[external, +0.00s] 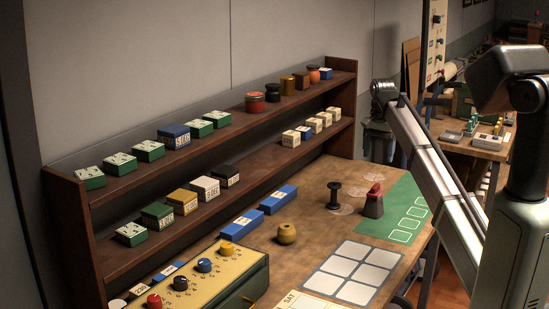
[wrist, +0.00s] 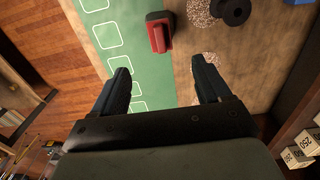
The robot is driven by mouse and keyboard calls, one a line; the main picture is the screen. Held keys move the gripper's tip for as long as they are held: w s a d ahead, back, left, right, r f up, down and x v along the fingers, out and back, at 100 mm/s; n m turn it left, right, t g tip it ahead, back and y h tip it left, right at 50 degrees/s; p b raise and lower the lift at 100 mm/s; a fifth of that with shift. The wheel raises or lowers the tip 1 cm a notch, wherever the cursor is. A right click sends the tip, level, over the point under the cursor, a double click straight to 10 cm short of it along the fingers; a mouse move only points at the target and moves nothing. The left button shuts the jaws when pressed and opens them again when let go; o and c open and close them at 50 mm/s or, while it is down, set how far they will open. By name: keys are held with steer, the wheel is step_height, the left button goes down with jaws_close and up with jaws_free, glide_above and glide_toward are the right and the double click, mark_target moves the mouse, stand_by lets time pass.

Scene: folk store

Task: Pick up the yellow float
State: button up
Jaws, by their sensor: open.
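A dull yellow, rounded piece with a dark hole in its top, which looks like the yellow float (external: 287,234), stands on the wooden table in the external view. It is in front of the blue boxes and left of the white-squared sheet. It does not show in the wrist view. My gripper (wrist: 163,82) is open in the wrist view, with nothing between its two fingers. It is above the table near the green mat, apart from the float. My fingertips cannot be made out clearly in the external view.
A red-topped dark block (external: 373,203) and a black spool (external: 334,195) stand beyond the float, near the green mat (external: 378,222). A yellow knob panel (external: 215,266) is at the front left. A two-level shelf (external: 120,188) with small boxes runs along the wall.

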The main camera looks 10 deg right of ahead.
steer(key=shift+o, duration=0.9)
steer(key=m, duration=0.9)
glide_above(287, 226)
step_height(287, 226, down, 6)
step_height(287, 226, down, 13)
steer(key=shift+f, duration=0.2)
